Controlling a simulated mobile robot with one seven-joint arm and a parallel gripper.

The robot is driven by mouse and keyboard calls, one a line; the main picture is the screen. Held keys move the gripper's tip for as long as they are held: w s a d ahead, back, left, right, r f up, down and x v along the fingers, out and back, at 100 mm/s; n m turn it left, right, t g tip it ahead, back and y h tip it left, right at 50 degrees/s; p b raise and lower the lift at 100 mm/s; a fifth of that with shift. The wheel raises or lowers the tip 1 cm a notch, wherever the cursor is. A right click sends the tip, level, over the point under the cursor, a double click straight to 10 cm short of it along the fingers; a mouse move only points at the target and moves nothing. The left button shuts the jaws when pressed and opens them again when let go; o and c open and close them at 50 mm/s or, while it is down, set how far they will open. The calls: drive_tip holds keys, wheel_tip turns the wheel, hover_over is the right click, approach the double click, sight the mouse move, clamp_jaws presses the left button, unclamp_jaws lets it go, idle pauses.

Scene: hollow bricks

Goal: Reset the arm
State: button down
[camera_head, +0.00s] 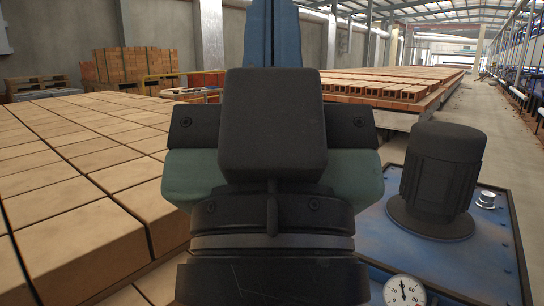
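A large black part of my arm stands in the middle of the camera_head view, with a black block, a round collar below it and green-grey parts at both sides. A narrow blue upright piece with a dark line down its middle rises behind the block to the top edge. I cannot tell whether this blue piece belongs to my gripper. The block hides its lower part. No fingertips can be made out, and no object held by my gripper can be seen.
Pale brown bricks (78,165) lie in close rows at the left. Hollow red-brown bricks (395,90) lie in long rows at the back right. More bricks (130,65) are stacked at the back left. A clear floor aisle (480,115) runs along the right.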

wheel_tip(320, 180, up, 17)
drive_tip(key=p, duration=1.4)
drive_tip(key=shift+f, duration=0.2)
drive_tip(key=shift+a, duration=0.1)
